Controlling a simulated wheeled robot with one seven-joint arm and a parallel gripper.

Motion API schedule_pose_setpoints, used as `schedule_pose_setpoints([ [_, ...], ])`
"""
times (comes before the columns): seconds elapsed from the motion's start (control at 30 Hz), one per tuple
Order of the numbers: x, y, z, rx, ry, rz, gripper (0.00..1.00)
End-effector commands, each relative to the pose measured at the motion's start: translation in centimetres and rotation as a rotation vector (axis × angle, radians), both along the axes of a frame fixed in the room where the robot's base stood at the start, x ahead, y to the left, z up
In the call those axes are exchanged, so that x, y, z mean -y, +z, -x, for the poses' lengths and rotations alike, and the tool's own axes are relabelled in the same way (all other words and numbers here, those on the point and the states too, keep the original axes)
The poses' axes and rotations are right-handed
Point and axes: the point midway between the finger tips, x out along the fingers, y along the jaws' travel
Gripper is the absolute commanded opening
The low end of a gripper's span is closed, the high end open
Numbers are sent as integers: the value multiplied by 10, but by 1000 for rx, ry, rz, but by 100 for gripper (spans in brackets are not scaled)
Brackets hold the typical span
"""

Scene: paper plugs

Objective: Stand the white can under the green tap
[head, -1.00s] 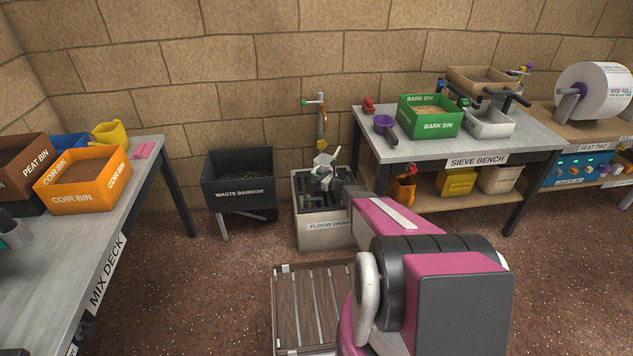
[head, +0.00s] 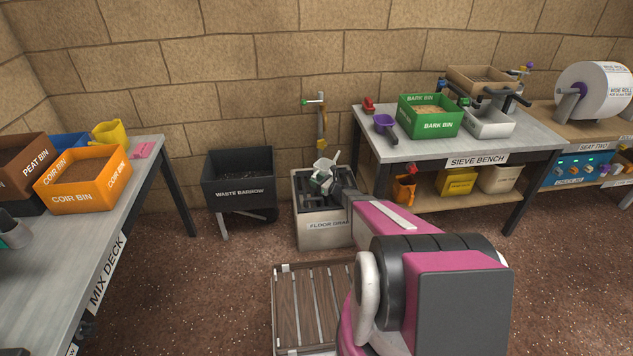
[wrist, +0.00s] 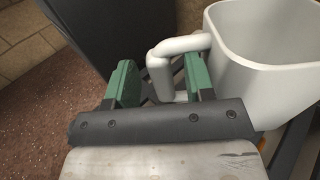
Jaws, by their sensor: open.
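The white can (head: 322,165) is at the grey floor drain box (head: 327,237), below the wall tap with the green handle (head: 312,101). In the wrist view the can (wrist: 268,85) shows its open top and a looped handle. My gripper (wrist: 161,84) has green finger pads on either side of the lower part of the handle, with gaps visible, so it is open around it. In the head view my gripper (head: 327,182) is beside the can and partly hides it. I cannot tell whether the can's base rests fully on the drain grate.
The waste barrow (head: 239,187) stands close left of the drain. The sieve bench (head: 470,150) is to the right, its leg near my arm. The mix deck (head: 75,235) is at far left, and a slatted wooden platform (head: 300,310) lies in front.

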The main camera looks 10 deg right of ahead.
Motion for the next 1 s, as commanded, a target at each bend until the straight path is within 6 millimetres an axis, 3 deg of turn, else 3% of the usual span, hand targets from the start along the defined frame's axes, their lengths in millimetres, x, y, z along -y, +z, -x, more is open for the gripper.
schedule_pose_setpoints([
  [0.17, 7, 3, 7, -1, -1, 1, 49],
  [0.63, 50, 4, 54, 3, 5, 8, 49],
  [0.83, 30, 23, 74, 45, 97, 137, 49],
  [1.0, -2, 50, 111, 134, 275, 376, 49],
])
